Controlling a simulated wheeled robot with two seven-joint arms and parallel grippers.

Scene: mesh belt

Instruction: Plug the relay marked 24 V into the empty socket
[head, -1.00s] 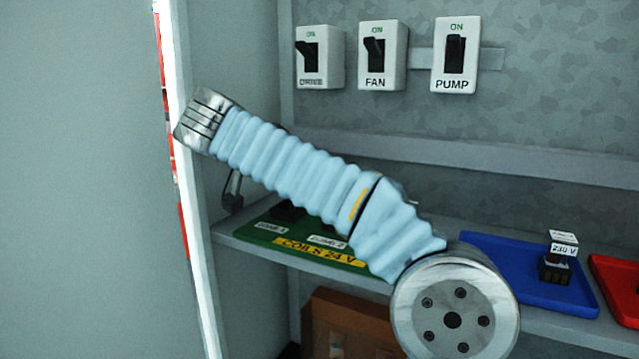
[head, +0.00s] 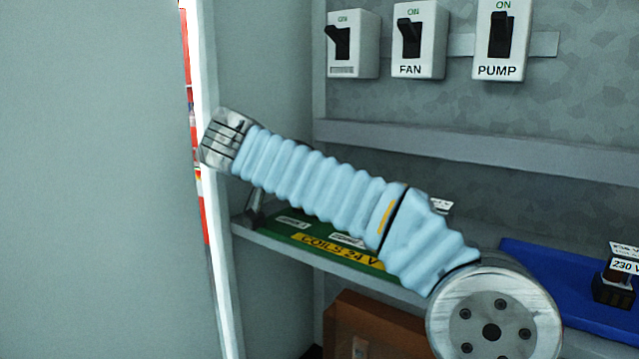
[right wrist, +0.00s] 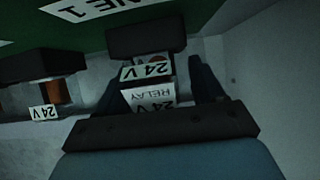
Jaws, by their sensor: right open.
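In the right wrist view, a relay marked 24 V (right wrist: 147,93) stands between the dark fingers of my right gripper (right wrist: 155,80). The gripper is open around it. The relay's far end meets a black socket (right wrist: 140,36) by the green board (right wrist: 230,12); I cannot tell how fully it is seated. To the left, another relay marked 24 V (right wrist: 44,112) sits at a second black socket (right wrist: 40,65). In the head view, my right arm covers much of the green board with its yellow COILS 24 V label (head: 337,249). My left gripper is out of view.
A blue tray (head: 545,275) on the shelf at the right holds a relay marked 230 V (head: 615,283). Switches, including FAN (head: 418,40) and PUMP (head: 502,40), are on the back wall above. A brown box (head: 375,325) stands below the shelf. The cabinet's left edge is close to my arm.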

